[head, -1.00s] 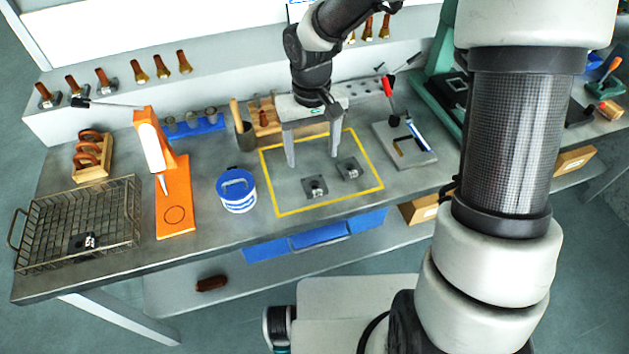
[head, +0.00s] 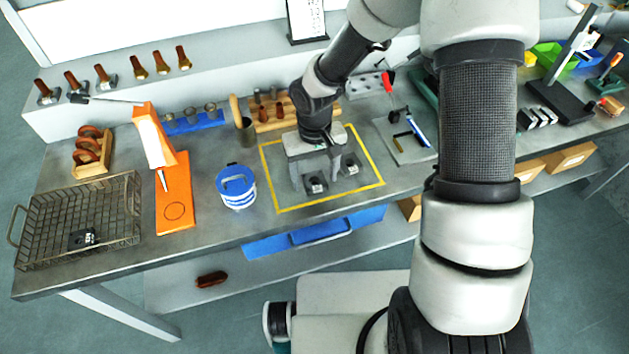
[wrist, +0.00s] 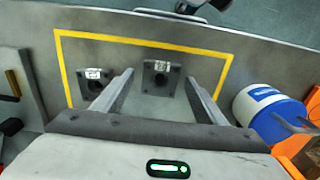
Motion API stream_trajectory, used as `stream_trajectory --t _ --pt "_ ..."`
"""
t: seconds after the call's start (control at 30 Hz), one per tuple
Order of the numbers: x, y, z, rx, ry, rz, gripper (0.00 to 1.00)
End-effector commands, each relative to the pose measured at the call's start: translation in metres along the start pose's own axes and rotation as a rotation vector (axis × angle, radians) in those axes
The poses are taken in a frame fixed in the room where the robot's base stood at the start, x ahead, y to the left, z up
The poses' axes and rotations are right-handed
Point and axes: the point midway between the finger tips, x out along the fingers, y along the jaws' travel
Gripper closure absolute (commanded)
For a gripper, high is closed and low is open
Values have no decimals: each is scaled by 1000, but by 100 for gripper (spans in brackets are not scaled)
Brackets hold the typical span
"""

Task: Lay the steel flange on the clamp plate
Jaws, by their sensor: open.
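Two dark square flanges with a central hole and a white label lie in the yellow outline. The left flange (head: 316,186) is under my gripper (head: 314,180); the right flange (head: 350,168) is beside it. In the wrist view, my gripper (wrist: 160,77) is open and empty, its fingers on either side of the left flange (wrist: 157,78). The right flange (wrist: 93,82) lies outside the fingers. Whether the fingers touch anything is unclear. A third similar dark part (head: 82,238) lies in the wire basket. The grey clamp plate (head: 412,150), with a red-handled clamp, is right of the outline.
A blue-and-white tub (head: 238,188) stands just left of the outline. An orange press (head: 172,195) and the wire basket (head: 125,205) are farther left. A wooden block (head: 285,122) with parts stands behind. The outline's front left area is clear.

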Motion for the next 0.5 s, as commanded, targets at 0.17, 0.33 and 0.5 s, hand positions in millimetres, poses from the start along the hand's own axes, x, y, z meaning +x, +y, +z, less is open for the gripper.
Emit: stream_trajectory --t 0.17,0.33,0.5 --pt "0 0 0 0 0 0 53" --pt "0 0 0 0 0 0 82" --pt "-1 0 0 0 1 0 93"
